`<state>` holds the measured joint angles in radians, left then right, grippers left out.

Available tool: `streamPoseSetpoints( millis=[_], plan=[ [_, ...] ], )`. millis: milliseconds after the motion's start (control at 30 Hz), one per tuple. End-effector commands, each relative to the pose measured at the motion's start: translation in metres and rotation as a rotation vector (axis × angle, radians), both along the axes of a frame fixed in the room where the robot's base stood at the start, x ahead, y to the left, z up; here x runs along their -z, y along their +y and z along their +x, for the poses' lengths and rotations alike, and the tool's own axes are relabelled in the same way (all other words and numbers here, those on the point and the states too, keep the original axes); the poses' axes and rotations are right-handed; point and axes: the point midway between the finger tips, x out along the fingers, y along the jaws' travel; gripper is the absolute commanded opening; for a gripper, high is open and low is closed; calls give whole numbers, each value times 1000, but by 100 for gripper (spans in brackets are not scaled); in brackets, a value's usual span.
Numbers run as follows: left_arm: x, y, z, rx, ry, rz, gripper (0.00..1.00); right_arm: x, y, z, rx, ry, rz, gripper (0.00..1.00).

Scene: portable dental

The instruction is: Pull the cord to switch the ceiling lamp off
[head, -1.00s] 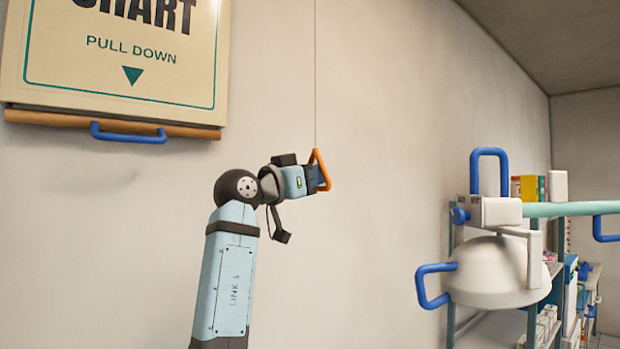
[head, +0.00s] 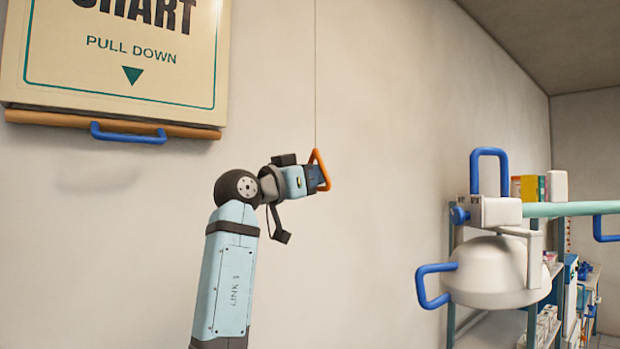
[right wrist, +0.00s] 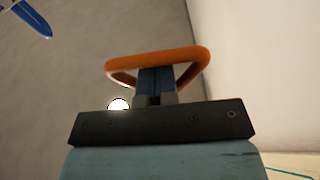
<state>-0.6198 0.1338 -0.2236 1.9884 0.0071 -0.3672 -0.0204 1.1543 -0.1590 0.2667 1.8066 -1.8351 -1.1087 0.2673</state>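A thin pull cord (head: 315,75) hangs down in front of the wall, with an orange triangular handle (head: 321,166) at its lower end. My right gripper (head: 313,178) reaches it from the left and is shut on the handle. In the right wrist view the dark blue fingers (right wrist: 155,82) are close together at the orange bar (right wrist: 157,59). The fingers' exact contact is partly hidden. A bright round light (right wrist: 119,103) shows beside the fingers in that view; I cannot tell whether it is the ceiling lamp. My left gripper is not in view.
A pull-down chart (head: 120,60) with a blue handle (head: 127,133) hangs at upper left. At right stand a white dome-shaped fixture (head: 497,272) with blue handles and a teal arm (head: 570,209), with stocked shelves behind. The wall around the cord is clear.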

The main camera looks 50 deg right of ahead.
Motion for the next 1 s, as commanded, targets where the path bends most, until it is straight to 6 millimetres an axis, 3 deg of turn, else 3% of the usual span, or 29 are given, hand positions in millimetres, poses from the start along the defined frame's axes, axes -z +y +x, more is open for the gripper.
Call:
streamPoseSetpoints(
  millis=[1000],
  plan=[
    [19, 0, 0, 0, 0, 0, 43, 23, 0, 0, 0, 0, 0, 0]
  ],
)
